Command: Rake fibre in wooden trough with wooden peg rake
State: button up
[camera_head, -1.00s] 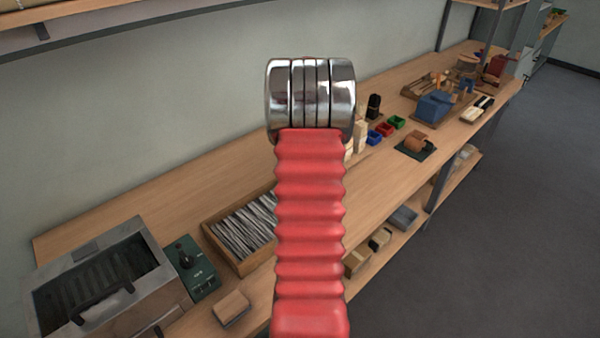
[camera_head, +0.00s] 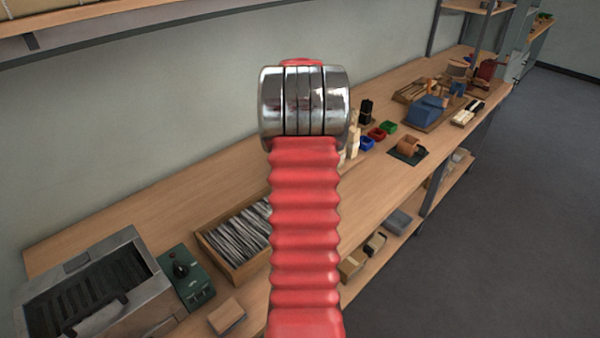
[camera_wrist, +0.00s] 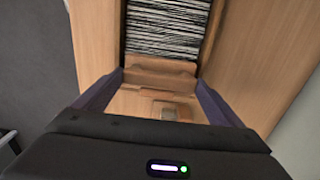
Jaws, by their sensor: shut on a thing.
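The wooden trough (camera_head: 232,275) stands on the bench, partly hidden behind my red arm in the head view. Grey and white fibre (camera_head: 240,235) lies in it in long strands. In the wrist view the fibre (camera_wrist: 165,35) fills the trough between its side walls. My gripper (camera_wrist: 160,78) is shut on a wooden piece (camera_wrist: 160,70), which seems to be the peg rake, at the near end of the fibre. Its pegs cannot be made out, nor whether it touches the fibre. The gripper is hidden in the head view.
A green control box (camera_head: 187,278) and a grey metal machine (camera_head: 90,290) stand left of the trough. A small wooden block (camera_head: 227,316) lies in front. Coloured bins (camera_head: 376,135) and a blue box (camera_head: 427,110) stand farther right.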

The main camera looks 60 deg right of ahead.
jog(key=shift+r, duration=3.1)
